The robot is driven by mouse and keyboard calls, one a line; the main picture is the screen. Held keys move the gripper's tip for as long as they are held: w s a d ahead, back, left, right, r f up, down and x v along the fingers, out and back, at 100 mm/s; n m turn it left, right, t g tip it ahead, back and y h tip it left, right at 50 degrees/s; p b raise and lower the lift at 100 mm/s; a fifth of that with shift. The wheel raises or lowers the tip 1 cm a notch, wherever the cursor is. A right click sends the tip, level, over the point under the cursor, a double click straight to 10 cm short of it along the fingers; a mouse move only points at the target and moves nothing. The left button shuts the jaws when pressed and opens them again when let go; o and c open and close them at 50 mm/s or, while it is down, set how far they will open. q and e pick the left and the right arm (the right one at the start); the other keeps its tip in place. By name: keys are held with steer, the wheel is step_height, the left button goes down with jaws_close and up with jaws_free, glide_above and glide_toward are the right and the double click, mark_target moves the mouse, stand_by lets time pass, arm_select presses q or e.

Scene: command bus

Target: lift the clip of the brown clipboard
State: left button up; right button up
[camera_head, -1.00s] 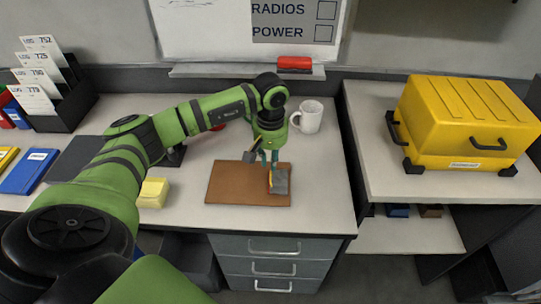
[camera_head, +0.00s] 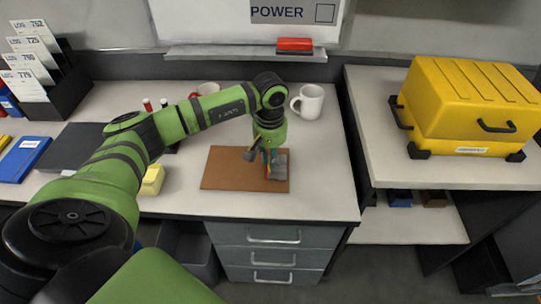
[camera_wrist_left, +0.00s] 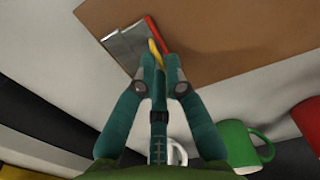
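The brown clipboard (camera_head: 225,171) lies flat on the white desk. Its grey clip (camera_head: 281,163) is at the right end in the head view. The clip also shows in the left wrist view (camera_wrist_left: 124,43), beside the fingertips. Red and yellow narrow parts lie along the clip's edge at the tips of my left gripper (camera_head: 267,158). In the left wrist view the gripper's teal fingers (camera_wrist_left: 157,68) come together with no clear gap. I cannot tell whether the clip's edge is between them. My right gripper is not in view.
A white mug (camera_head: 309,102) stands behind the clipboard, to the right. A yellow block (camera_head: 153,180) is to its left. A yellow case (camera_head: 460,110) sits on the right-hand shelf. Blue binder (camera_head: 22,158) and card rack (camera_head: 66,92) are at the left.

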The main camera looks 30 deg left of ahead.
arm_select(q)
steer(key=shift+w+d+r, duration=0.3)
steer(key=shift+d+r, duration=0.05)
steer(key=shift+r, duration=0.15)
stand_by(0.3)
steer(key=shift+w+d+r, duration=0.25)
steer(key=shift+d, duration=0.2)
steer(key=shift+w+d+b, duration=0.3)
steer(key=shift+d+b, duration=0.2)
steer(key=shift+w+d+b, duration=0.3)
steer(key=shift+d+b, duration=0.2)
stand_by(0.6)
steer(key=o, duration=0.6)
steer(key=shift+r, duration=0.1)
step_height(320, 180, up, 8)
steer(key=p, duration=0.4)
stand_by(0.4)
